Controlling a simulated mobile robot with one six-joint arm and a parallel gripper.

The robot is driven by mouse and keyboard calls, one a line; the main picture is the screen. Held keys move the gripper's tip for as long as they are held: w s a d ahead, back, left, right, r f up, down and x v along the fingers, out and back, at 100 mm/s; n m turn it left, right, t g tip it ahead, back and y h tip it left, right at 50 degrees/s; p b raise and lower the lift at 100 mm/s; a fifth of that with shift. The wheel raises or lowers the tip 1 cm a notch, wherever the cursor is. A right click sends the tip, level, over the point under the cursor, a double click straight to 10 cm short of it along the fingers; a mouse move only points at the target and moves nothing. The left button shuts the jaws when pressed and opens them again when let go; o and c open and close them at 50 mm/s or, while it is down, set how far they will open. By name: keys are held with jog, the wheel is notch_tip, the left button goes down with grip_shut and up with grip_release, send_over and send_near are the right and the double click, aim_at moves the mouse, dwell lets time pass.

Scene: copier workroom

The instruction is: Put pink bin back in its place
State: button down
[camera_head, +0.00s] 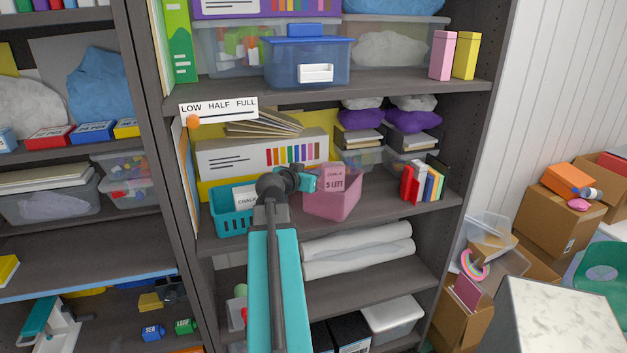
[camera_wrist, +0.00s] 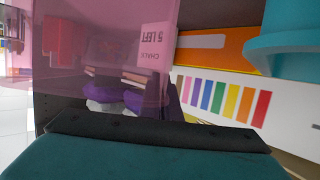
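The pink bin (camera_head: 332,203) is a translucent box on the middle shelf, close to its front edge. A pink card reading "CHALK 5 LEFT" (camera_head: 333,178) shows at its top. My gripper (camera_head: 307,181) is at the bin's upper left rim, and the arm reaches up to it from below. In the wrist view the bin's pink wall (camera_wrist: 95,30) is very close, with its card upside down (camera_wrist: 155,42). A teal finger with a black edge fills the bottom of that view. The finger gap is hidden, so I cannot tell whether it grips the rim.
A teal basket (camera_head: 232,222) with a chalk card stands just left of the gripper. A white box with coloured stripes (camera_head: 262,155) is behind. Books (camera_head: 423,184) stand to the right, with bare shelf between them and the pink bin. White rolls (camera_head: 357,250) lie below.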

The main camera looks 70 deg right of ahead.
jog(key=shift+f, duration=1.15)
jog(key=shift+f, duration=0.15)
jog(key=c, duration=2)
grip_release()
jog(key=shift+a+r, duration=0.15)
jog(key=shift+r, duration=0.05)
jog(key=b+v, duration=0.1)
jog(key=v, duration=0.4)
jog(key=shift+a+b, duration=0.5)
jog(key=shift+b, duration=0.5)
jog(key=b, duration=0.3)
jog(key=shift+w+a+r, duration=0.15)
jog(key=shift+a+r, duration=0.05)
jog(key=shift+a, duration=0.15)
jog(key=a+b, duration=0.1)
jog(key=b, duration=0.3)
jog(key=shift+a+r, duration=0.2)
